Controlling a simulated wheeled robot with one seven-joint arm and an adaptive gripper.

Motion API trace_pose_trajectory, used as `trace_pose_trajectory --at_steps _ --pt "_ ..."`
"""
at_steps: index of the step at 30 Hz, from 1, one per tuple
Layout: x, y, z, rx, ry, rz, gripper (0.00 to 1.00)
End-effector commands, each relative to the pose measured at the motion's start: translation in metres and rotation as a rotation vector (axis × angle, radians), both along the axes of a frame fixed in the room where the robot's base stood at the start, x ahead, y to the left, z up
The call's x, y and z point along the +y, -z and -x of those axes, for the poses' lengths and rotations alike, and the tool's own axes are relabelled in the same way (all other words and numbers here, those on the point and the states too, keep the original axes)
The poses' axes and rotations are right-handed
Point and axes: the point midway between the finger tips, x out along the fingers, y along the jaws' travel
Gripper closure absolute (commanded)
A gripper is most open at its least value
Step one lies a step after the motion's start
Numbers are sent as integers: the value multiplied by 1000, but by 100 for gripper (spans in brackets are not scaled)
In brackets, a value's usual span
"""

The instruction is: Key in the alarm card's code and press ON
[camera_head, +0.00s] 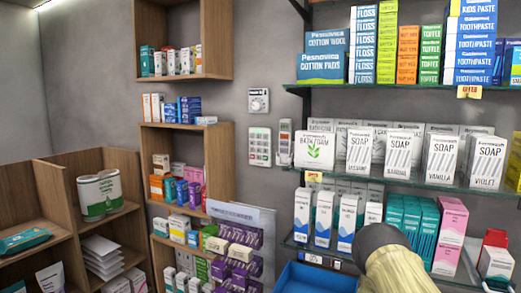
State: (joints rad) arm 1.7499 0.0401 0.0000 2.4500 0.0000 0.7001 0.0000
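A white keypad panel (260,146) with small buttons is fixed to the grey wall, between the wooden shelves and the glass shelves. Its digits and labels are too small to read. A narrow pale device with a dark upper part (285,138) hangs just right of it; I cannot tell what it is. I cannot make out an alarm card or any code. A cream and dark grey part of my arm (398,265) rises at the lower right, in front of the glass shelves. My gripper is not in view.
A white dial unit (258,100) is on the wall above the keypad. Glass shelves with boxed soap (451,157) stand at right, wooden shelves (186,78) at left. A blue bin (315,278) is at the bottom.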

Motion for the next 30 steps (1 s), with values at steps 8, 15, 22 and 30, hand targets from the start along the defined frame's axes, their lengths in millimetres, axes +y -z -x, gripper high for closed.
trace_pose_trajectory --at_steps 8,15,22,30 --pt "0 0 0 0 0 0 100" --pt "0 0 0 0 0 0 100" --pt "0 0 0 0 0 0 100" --pt "0 0 0 0 0 0 100"
